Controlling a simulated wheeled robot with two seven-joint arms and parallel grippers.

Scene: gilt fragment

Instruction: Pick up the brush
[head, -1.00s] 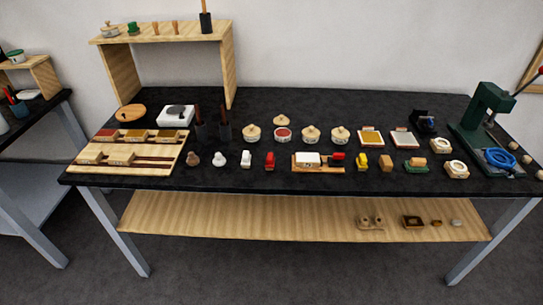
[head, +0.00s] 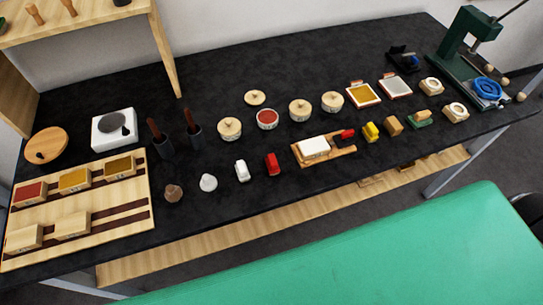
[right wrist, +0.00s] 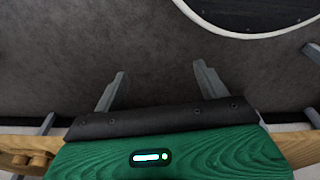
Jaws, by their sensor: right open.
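Two slim dark-brown handles stand upright in dark cups, one cup (head: 164,148) at the left of the table and another cup (head: 194,134) just right of it. They may be brushes, but their lower ends are hidden. I cannot tell for certain which thing is the brush. My right gripper (right wrist: 160,68) shows in the right wrist view, its two grey fingers apart with nothing between them. It faces the grey floor, away from the tabletop things. Neither gripper shows in the head view.
The black tabletop (head: 330,45) is clear along its back. Several lidded pots (head: 300,111), a wooden tray of blocks (head: 140,222), a white scale-like box (head: 114,128) and a green press (head: 463,45) stand on it. A wooden shelf (head: 200,246) runs below.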

